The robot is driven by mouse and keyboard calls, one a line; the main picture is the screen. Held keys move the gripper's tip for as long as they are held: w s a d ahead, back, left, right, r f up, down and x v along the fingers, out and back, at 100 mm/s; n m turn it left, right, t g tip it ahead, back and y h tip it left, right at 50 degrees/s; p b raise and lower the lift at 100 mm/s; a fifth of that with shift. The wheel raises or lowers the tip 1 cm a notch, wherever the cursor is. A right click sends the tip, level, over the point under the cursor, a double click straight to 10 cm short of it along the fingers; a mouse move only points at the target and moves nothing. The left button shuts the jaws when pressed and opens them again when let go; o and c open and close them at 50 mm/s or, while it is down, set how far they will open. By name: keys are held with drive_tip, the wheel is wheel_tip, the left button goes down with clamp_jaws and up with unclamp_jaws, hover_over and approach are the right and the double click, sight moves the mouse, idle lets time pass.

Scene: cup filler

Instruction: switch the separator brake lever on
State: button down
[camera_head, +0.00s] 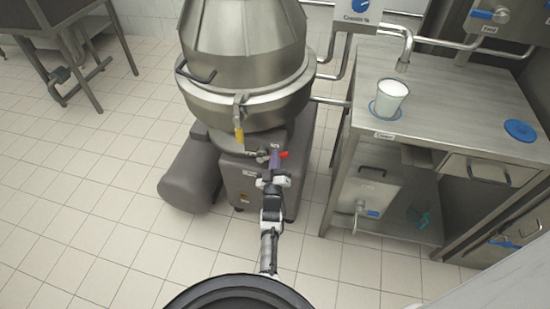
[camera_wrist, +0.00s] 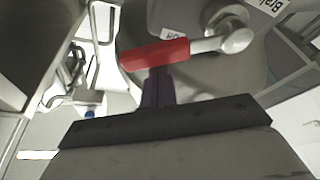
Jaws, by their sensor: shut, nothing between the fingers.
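The separator (camera_head: 240,60) is a big steel drum on a grey base. Its brake lever (camera_head: 284,155), with a red handle, sits on the base's upper front edge. In the wrist view the red handle (camera_wrist: 155,53) points left from a metal pivot at its right end. A "Brake" label (camera_wrist: 265,6) is beside the pivot, and a small white label is partly hidden behind the handle. My gripper (camera_head: 275,156) is shut and empty. In the wrist view its purple fingertips (camera_wrist: 157,76) are right against or just short of the handle; I cannot tell if they touch.
A grey motor (camera_head: 191,175) is left of the base. A steel table (camera_head: 450,115) with a white-filled cup (camera_head: 390,97) stands at right. Tiled floor is clear in front.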

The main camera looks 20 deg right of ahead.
drive_tip(key=shift+f, duration=0.1)
drive_tip(key=shift+s+d+f+m+b, duration=0.1)
drive_tip(key=shift+f+m+b, duration=0.05)
drive_tip(key=shift+m+b, duration=0.35)
drive_tip(key=shift+f+h+b, duration=0.15)
drive_tip(key=shift+h+b, duration=0.15)
drive_tip(key=shift+b, duration=0.05)
wheel_tip(320, 180, down, 8)
drive_tip(key=d+m+g+h+b, duration=0.1)
drive_tip(key=m+g+h+b, duration=0.3)
drive_tip(key=m+b, duration=0.5)
drive_tip(key=shift+s+m+g+h, duration=0.35)
drive_tip(key=shift+m+h, duration=0.45)
drive_tip(key=shift+m, duration=2.8)
